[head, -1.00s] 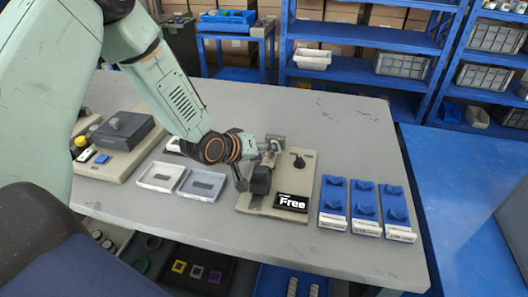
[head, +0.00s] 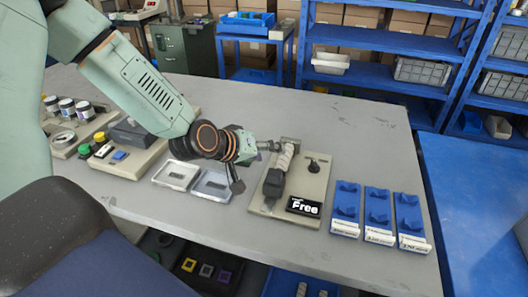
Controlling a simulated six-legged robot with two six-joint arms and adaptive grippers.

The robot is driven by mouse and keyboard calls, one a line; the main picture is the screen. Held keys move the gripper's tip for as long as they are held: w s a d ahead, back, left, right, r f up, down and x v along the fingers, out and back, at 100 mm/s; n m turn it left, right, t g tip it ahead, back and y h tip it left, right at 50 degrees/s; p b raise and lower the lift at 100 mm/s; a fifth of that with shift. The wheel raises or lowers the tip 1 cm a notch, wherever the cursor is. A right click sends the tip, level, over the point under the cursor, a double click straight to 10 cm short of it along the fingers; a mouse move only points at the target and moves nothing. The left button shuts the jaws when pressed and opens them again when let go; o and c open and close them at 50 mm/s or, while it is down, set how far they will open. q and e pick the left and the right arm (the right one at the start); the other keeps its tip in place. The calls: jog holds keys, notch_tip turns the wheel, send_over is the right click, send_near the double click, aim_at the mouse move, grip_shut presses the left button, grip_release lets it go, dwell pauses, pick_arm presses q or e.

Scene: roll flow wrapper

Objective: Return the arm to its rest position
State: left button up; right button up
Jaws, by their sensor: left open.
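My left gripper (head: 248,163) is open above the grey table, pointing right and down, at the left edge of a beige device (head: 311,187). The device carries a dark roller-like part, a black knob (head: 313,167) and a black display (head: 303,207) reading "Free". I see nothing between the fingers, though their tips are small and partly hidden by the wrist. The left arm (head: 150,95) comes in from the upper left. My right gripper is not in view.
Two shallow trays, one white (head: 176,175) and one grey (head: 212,186), lie left of the device. Blue holders (head: 377,215) stand to its right. A box with buttons (head: 118,158) is at left. Blue shelves (head: 375,45) stand behind. The table's back right is clear.

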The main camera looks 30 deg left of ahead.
pick_arm(q)
jog(key=shift+s+r, duration=0.3)
jog(key=shift+s, duration=0.05)
